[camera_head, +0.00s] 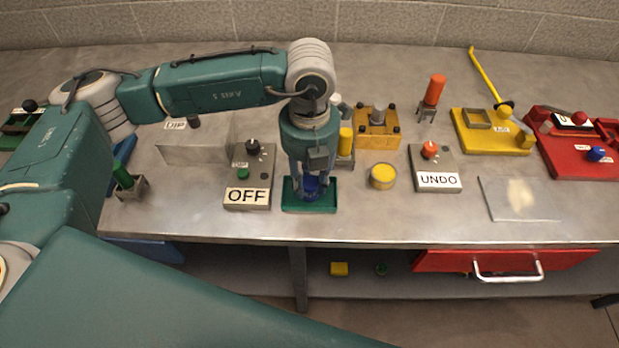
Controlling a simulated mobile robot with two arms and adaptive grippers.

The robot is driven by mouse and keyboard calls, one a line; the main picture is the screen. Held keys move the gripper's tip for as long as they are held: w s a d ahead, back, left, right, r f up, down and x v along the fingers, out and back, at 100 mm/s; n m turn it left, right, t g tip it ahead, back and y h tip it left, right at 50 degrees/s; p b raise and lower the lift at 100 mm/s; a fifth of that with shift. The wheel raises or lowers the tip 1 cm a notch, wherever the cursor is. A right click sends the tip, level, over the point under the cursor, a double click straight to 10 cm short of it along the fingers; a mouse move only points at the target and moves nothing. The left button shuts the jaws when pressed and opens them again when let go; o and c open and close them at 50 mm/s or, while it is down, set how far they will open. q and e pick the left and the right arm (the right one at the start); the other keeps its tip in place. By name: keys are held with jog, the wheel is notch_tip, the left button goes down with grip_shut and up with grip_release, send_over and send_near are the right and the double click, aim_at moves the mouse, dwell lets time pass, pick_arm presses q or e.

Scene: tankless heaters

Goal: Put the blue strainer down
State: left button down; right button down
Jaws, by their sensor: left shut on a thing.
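The blue strainer (312,190) is small and dark blue, low over a green tray (330,206) near the front edge of the workbench. My left gripper (309,182) points straight down and is shut on the blue strainer. The fingers hide much of the strainer, and I cannot tell whether its bottom touches the tray. My right gripper is not in view.
An OFF box (249,178) stands just left of the tray. A yellow round container (383,176) and an UNDO box (434,168) are to the right. A clear plate (518,199) lies further right. A red drawer (440,260) sticks out under the bench (385,228).

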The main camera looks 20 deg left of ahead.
aim_at(309, 182)
pick_arm(q)
jog(key=shift+f, duration=0.15)
jog(key=c, duration=1.3)
grip_release()
jog(key=shift+c, duration=0.2)
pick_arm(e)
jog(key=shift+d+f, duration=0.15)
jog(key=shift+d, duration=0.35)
pick_arm(q)
jog(key=shift+r, duration=0.55)
notch_tip(309, 182, up, 11)
jog(key=b, duration=0.2)
jog(key=shift+r+b, duration=0.15)
jog(key=shift+b, duration=0.25)
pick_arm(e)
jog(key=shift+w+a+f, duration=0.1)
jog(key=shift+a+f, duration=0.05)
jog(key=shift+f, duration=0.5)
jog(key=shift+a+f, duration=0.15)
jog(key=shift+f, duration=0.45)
